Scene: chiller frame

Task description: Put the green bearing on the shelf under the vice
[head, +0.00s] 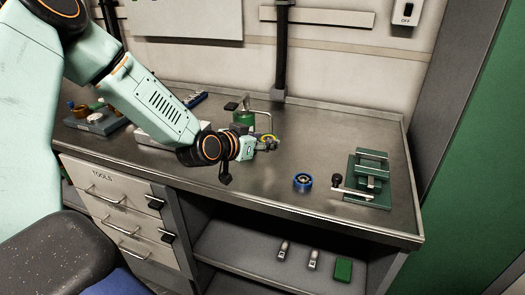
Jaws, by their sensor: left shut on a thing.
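My left gripper (266,144) is above the middle of the workbench, shut on the green bearing (268,137). Only a yellow-green curved edge of the bearing shows at the fingertips; the fingers hide the rest. The green vice (370,165) stands at the right end of the bench top. The open grey shelf (240,246) lies below the bench top, under the vice side and to the right of the drawers. The gripper is above and to the left of the vice in the picture, well above the shelf. My right gripper is not in view.
A blue bearing (303,182) lies left of the vice. A green oil can (243,118) stands behind my gripper. Two small pale items and a green box (343,269) occupy the shelf's right part; its left part is clear. The bench's front edge (300,214) overhangs the shelf.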

